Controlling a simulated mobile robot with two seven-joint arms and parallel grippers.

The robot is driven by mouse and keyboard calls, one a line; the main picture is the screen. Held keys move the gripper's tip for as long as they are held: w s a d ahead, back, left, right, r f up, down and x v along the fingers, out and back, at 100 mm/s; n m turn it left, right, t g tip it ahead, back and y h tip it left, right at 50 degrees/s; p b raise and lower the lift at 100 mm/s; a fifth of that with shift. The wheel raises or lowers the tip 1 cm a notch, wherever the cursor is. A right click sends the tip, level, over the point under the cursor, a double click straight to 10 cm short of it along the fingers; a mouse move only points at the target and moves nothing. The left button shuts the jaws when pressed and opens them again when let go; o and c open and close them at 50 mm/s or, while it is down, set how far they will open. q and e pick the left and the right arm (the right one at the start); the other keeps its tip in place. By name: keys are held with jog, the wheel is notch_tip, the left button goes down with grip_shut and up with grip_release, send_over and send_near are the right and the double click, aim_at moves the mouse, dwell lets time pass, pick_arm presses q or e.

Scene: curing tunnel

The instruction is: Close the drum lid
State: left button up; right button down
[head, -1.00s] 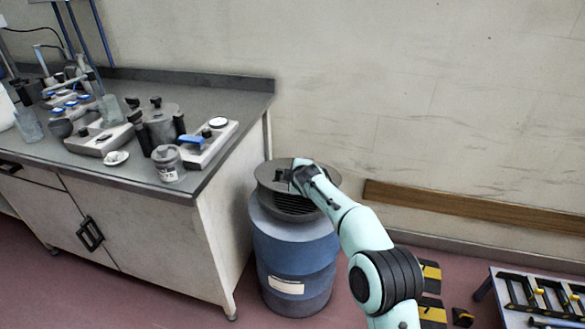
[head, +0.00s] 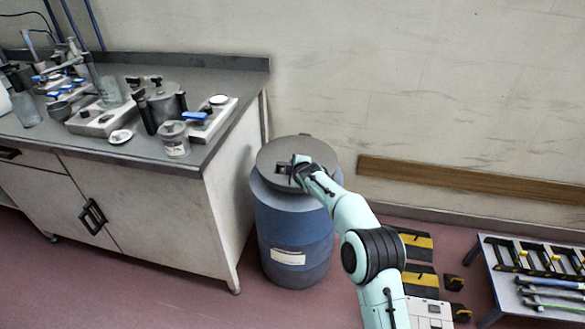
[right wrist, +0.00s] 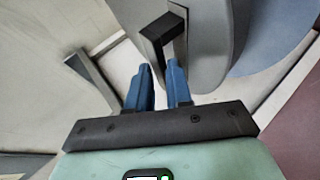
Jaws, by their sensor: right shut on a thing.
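The blue drum (head: 290,235) stands on the floor at the right end of the bench. Its round grey lid (head: 300,147) lies over the drum's top; I cannot tell whether it is fully seated. My right gripper (head: 294,172) is at the lid's black handle (head: 282,168). My left gripper is not in view.
The bench (head: 150,200) with glassware and hotplates stands close on the left. A wooden rail (head: 470,184) runs along the wall behind. Yellow-black blocks (head: 418,278) and a low table with tools (head: 500,300) are at the right.

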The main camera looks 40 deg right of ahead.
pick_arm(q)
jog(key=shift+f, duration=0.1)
pick_arm(e)
jog(key=f, duration=0.2)
jog(key=shift+s+f+g, duration=0.3)
jog(key=shift+s, duration=0.05)
jog(key=c, duration=1.2)
grip_release()
jog(key=shift+s+a+r, duration=0.1)
jog(key=shift+s+r, duration=0.1)
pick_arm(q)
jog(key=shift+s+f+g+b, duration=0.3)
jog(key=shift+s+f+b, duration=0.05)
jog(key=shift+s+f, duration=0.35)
pick_arm(e)
jog(key=r+v, duration=0.1)
jog(key=v, duration=1.2)
jog(key=shift+w+r, duration=0.1)
jog(key=shift+w, duration=0.05)
